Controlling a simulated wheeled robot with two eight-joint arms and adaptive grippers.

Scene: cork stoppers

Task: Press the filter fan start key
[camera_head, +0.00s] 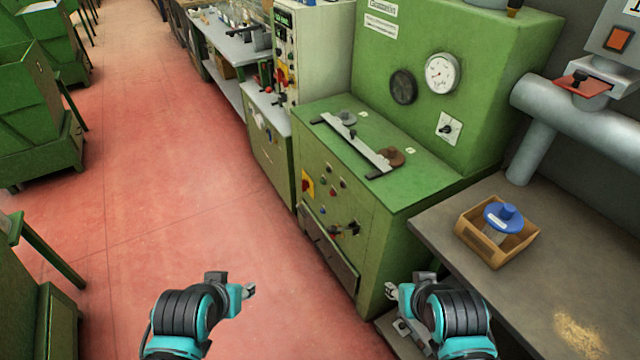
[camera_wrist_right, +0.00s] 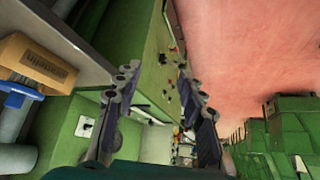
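Several small buttons and knobs (camera_head: 325,190) sit on the front of the green machine (camera_head: 360,225), below its top; one has a yellow plate (camera_head: 308,184). A taller pale control cabinet (camera_head: 310,50) behind it also carries buttons and a red-yellow switch. I cannot read any label, so which one is the filter fan start key is unclear. My right gripper (camera_wrist_right: 158,84) is open and empty in the right wrist view, its fingers apart, with the machine front behind them. My left gripper (camera_head: 249,290) hangs over the red floor, apart from everything; its finger opening is too small to judge.
A grey bench (camera_head: 590,265) at right holds a wooden box (camera_head: 492,262) with a blue-capped item (camera_head: 504,217). A metal bar (camera_head: 352,142) lies on the machine top, below a gauge (camera_head: 442,74) on the rear housing. Red floor (camera_head: 170,190) is free at left; green bins (camera_head: 30,110) stand beyond.

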